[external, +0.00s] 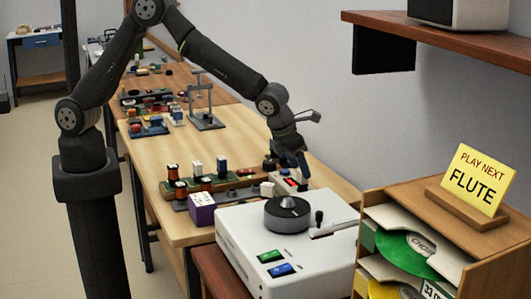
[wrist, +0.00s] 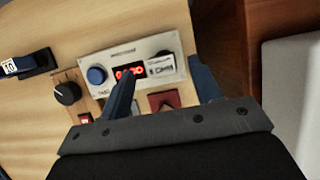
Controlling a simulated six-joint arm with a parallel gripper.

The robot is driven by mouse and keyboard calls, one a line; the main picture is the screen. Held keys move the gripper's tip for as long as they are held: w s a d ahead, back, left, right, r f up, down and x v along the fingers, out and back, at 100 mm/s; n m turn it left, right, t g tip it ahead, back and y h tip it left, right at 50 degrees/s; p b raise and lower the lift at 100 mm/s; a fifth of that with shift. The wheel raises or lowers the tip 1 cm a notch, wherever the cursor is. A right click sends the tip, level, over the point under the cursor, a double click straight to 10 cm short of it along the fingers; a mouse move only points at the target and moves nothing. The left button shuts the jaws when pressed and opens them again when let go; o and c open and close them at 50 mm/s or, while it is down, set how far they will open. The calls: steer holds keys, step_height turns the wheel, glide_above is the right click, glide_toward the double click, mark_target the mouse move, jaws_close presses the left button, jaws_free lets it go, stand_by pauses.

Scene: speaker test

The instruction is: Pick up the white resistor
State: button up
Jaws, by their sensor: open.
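My gripper (external: 300,178) points down over the back right of the workbench, just behind the white turntable unit. I cannot tell which is the white resistor.
The white turntable unit (external: 245,245) and a wooden record rack (external: 497,262) stand in front. A purple box (external: 201,210) sits by the bench's front edge. A metal stand (external: 207,121) and more parts are farther back. Bare wood lies between the groups.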

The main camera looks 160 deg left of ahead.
steer(key=shift+x, duration=1.6)
steer(key=shift+w, duration=0.1)
steer(key=c, duration=1.1)
steer(key=shift+r, duration=0.15)
